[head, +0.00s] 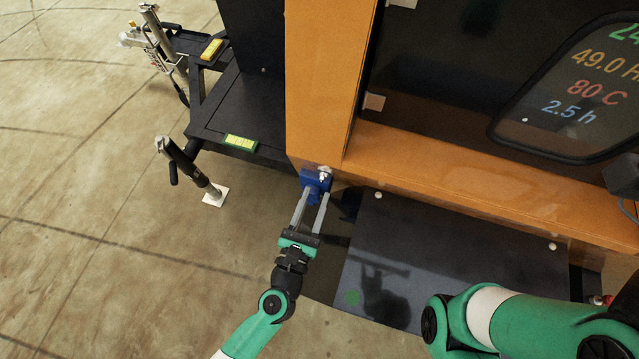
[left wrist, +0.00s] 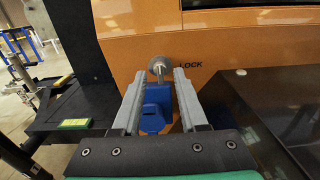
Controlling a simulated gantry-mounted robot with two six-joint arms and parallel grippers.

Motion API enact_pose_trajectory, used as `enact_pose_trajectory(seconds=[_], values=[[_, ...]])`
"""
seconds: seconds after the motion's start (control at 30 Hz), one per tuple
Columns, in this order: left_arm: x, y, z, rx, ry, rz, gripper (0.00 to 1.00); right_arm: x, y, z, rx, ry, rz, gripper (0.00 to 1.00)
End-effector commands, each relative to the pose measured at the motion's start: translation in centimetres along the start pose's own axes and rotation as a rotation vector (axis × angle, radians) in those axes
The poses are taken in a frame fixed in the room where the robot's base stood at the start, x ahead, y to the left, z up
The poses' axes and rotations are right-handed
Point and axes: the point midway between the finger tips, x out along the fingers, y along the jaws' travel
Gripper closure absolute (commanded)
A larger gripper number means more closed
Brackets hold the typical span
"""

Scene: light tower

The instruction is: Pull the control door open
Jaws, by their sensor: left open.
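The orange housing (head: 400,155) frames a dark panel (head: 430,80), which looks closed. I cannot tell for sure whether this panel is the control door. At the lower left corner of the housing is a blue fitting (head: 315,183) with a small metal knob. The left wrist view shows the blue piece (left wrist: 157,108) below a round metal lock (left wrist: 159,66), beside the word LOCK. My left gripper (head: 314,197) is open, its fingers (left wrist: 159,76) on either side of the blue piece; contact is not clear. My right arm (head: 540,320) enters lower right; its gripper is out of view.
A display window (head: 575,95) with coloured readings is at the right. A dark lower panel (head: 450,260) sits below the housing. A black trailer deck (head: 240,110) and a support leg (head: 190,168) stand at the left. The concrete floor at the left is mostly clear.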

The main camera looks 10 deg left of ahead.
Motion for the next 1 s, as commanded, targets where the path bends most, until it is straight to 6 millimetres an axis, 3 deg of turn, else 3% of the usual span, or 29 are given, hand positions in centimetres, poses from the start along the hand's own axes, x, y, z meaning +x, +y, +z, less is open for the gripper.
enact_pose_trajectory(seconds=[0.2, 0.53, 0.77, 1.0], values=[[3.5, 0.1, -0.1, -0.001, -0.001, 0.002, 0.57, -0.5, 0.0, 0.5, 0.000, 0.000, 0.000, 0.50], [4.1, 0.0, 0.0, 0.001, 0.000, 0.000, 0.57, -0.5, 0.0, 0.5, 0.000, 0.000, 0.000, 0.50], [4.1, 0.0, 0.0, 0.000, 0.000, 0.000, 0.97, -0.5, 0.0, 0.5, 0.000, 0.000, 0.000, 0.50], [4.1, 0.1, -0.1, 0.000, 0.002, 0.001, 1.00, -0.5, 0.0, 0.5, 0.000, 0.000, 0.000, 0.50]])
